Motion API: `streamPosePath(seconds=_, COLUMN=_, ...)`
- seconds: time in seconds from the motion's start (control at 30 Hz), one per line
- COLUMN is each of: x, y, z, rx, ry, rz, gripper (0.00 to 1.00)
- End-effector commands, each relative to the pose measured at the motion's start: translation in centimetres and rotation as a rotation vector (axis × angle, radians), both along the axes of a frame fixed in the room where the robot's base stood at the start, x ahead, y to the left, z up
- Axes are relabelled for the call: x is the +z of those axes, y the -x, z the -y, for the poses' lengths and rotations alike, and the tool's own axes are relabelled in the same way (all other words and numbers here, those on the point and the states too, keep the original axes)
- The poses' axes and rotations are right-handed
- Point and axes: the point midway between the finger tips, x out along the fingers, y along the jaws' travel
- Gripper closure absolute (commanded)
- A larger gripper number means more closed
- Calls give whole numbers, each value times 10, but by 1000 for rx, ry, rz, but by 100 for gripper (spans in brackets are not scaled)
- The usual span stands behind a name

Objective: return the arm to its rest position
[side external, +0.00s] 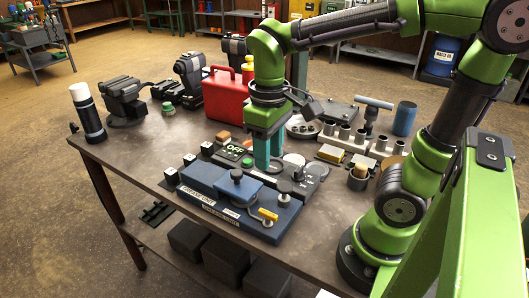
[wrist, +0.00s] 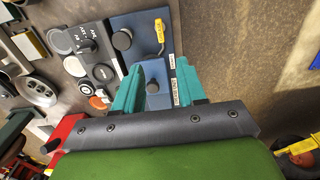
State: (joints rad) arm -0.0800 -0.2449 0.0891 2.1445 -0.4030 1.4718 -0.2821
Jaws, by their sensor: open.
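My gripper (side external: 262,150) hangs from the green arm over the workbench, its teal fingers pointing down just behind a blue control unit (side external: 228,204). In the wrist view the two teal fingers of my gripper (wrist: 155,88) are apart, with nothing held between them. The control unit also shows in the wrist view (wrist: 150,50), with a black knob and a yellow-handled part. A dark panel marked OFF (side external: 234,150) lies beside the fingers. Whether the fingertips touch anything beneath them cannot be told.
A red can (side external: 224,98) stands close behind the gripper. A black-and-white flask (side external: 87,112) and a vise (side external: 124,100) are at the left. A socket row (side external: 360,143) and a blue cylinder (side external: 404,119) are at the right. The bench's left front surface (side external: 130,150) is clear.

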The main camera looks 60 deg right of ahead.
Motion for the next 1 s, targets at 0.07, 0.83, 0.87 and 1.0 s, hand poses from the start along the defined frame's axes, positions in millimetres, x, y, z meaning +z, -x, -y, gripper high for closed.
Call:
streamPosePath(seconds=0.07, x=6, y=0, z=0, rx=1, ry=0, rz=1, gripper=60)
streamPosePath(seconds=0.83, x=7, y=0, z=3, rx=-230, ry=-180, rz=364, gripper=60)
streamPosePath(seconds=0.87, x=9, y=1, z=5, rx=-255, ry=-201, rz=403, gripper=60)
streamPosePath(seconds=1.0, x=18, y=8, z=10, rx=-339, ry=-273, rz=536, gripper=60)
